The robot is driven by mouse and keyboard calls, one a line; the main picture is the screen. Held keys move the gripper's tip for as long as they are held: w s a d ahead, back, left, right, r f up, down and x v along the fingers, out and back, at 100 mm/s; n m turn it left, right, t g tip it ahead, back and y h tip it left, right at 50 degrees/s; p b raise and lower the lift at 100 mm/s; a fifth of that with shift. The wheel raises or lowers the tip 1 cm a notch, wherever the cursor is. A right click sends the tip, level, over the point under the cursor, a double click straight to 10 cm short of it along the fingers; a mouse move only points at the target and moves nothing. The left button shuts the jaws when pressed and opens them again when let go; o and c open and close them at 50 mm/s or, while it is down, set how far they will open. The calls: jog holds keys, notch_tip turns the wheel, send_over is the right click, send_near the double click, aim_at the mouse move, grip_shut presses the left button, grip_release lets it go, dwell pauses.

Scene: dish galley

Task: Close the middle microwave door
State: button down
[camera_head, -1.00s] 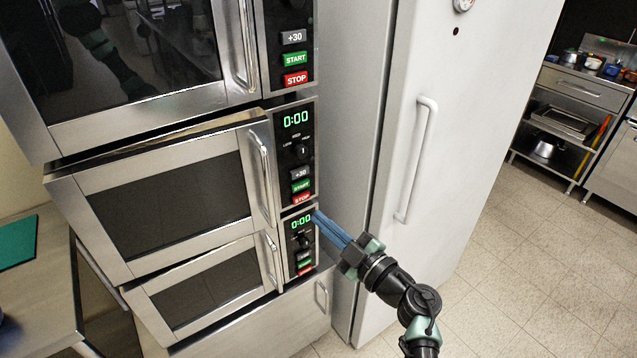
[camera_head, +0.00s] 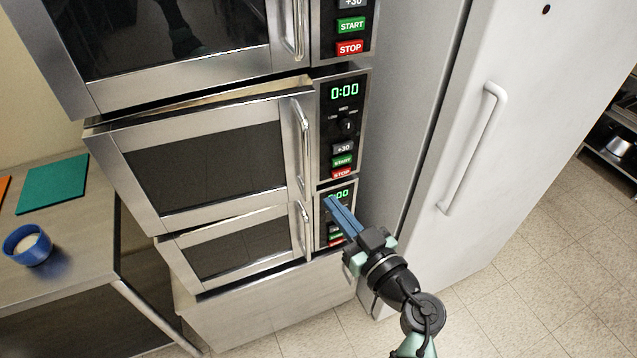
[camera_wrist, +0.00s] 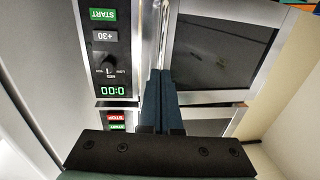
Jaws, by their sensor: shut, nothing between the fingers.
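The middle microwave door (camera_head: 165,129) is a steel frame with a dark window and a vertical handle (camera_head: 302,145) on its right. It looks slightly ajar, with a pale strip showing along its top. I cannot tell how wide the gap is. My gripper (camera_head: 328,201) is shut and empty, its blue fingers close together. In the head view the tips overlap the lower microwave's control panel (camera_head: 341,194), below and right of the middle handle. In the wrist view, which is upside down, the fingers (camera_wrist: 163,74) point between a control panel and a door. Contact is unclear.
The upper microwave (camera_head: 150,87) and lower microwave door (camera_head: 180,257) stand above and below. A white fridge with a long handle (camera_head: 470,150) is close on the right. A table with a green mat (camera_head: 52,183) and a blue bowl (camera_head: 28,246) is at left. Floor shows at right.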

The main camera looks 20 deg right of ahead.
aim_at(309, 175)
jog(key=w+a, duration=0.1)
jog(key=w, duration=0.5)
jog(key=shift+w+b, duration=0.4)
jog(key=shift+b, duration=0.05)
